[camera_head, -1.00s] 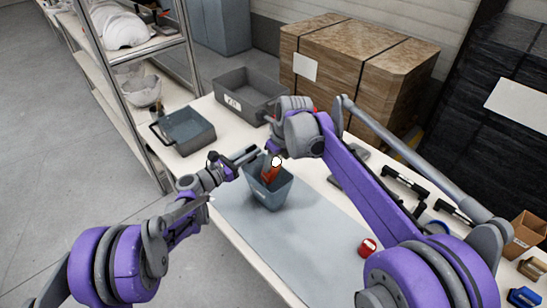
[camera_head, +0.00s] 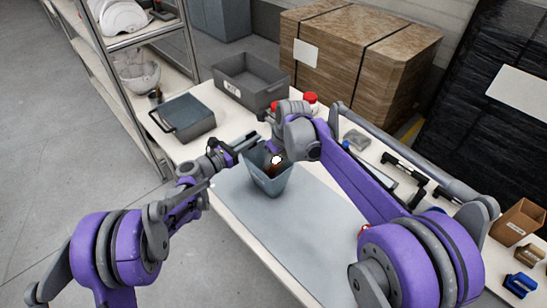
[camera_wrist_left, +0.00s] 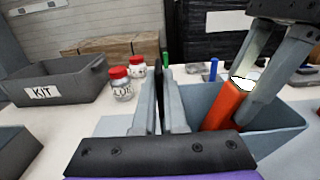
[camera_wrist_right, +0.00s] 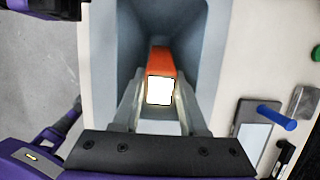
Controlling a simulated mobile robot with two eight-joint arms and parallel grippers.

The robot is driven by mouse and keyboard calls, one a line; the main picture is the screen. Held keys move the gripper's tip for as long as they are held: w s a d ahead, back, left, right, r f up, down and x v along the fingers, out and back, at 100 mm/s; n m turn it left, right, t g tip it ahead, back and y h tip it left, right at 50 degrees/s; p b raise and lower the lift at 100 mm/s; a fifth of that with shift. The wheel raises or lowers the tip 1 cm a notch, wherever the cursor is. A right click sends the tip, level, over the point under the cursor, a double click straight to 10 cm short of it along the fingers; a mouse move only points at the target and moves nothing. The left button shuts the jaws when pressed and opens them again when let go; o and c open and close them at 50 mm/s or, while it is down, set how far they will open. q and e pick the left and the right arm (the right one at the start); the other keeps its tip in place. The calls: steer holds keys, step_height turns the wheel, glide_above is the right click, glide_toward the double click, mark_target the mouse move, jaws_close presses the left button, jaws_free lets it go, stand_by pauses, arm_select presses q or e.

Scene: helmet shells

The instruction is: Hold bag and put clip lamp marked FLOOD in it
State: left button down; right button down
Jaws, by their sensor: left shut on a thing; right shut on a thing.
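The bag (camera_head: 270,186) is a blue-grey, open-topped, tapered container standing upright on the grey mat. My left gripper (camera_head: 247,143) is shut on its rim at the left; in the left wrist view the bag (camera_wrist_left: 286,122) spreads right of the closed fingers (camera_wrist_left: 160,95). An orange lamp with a bright white face (camera_wrist_right: 161,72) is between the fingers of my right gripper (camera_wrist_right: 158,110), inside the bag's mouth. In the left wrist view the lamp (camera_wrist_left: 226,105) is tilted and partly below the rim. No FLOOD marking is readable. The right wrist partly hides the bag in the head view.
A grey KIT bin (camera_wrist_left: 55,86) and a handled grey tray (camera_head: 186,120) stand behind and left. Red-lidded jars (camera_wrist_left: 121,84) are near the bag. Black-handled items (camera_head: 405,168) and a small cardboard box (camera_head: 517,222) lie right. The front mat (camera_head: 290,240) is clear.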

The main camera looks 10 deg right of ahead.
steer(key=shift+c, duration=1.8)
jaws_free()
steer(key=v, duration=1.2)
arm_select(q)
steer(key=c, duration=0.9)
jaws_free()
